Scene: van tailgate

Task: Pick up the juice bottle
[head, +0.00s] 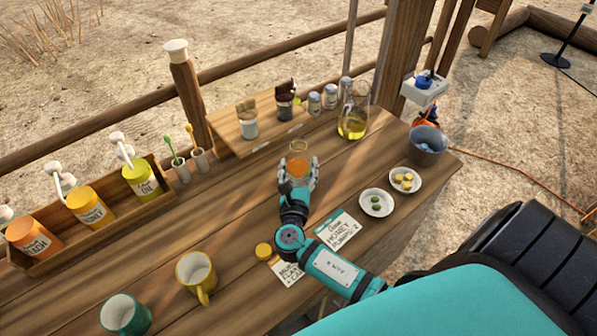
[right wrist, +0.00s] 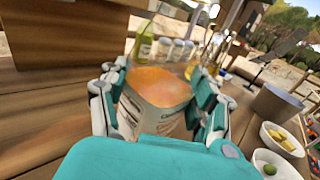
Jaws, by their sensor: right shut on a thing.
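The juice bottle (head: 298,167) is a clear container with orange contents, near the middle of the wooden table. A round rim shows just beyond the orange part. In the right wrist view the bottle (right wrist: 155,108) has a white printed label and orange contents. My right gripper (head: 297,178) is shut around it, with fingers on both sides; the gripper (right wrist: 160,100) also shows in the right wrist view. The bottle's base is hidden, so I cannot tell whether it touches the table. My left gripper is not in view.
A glass jug (head: 354,122) of yellow liquid and several shakers stand at the back. A grey bucket (head: 428,146) and two small bowls (head: 376,203) are at right. Mugs (head: 196,278), a yellow lid (head: 263,251) and cards (head: 338,230) lie nearer. Pump bottles fill a wooden box (head: 110,220) at left.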

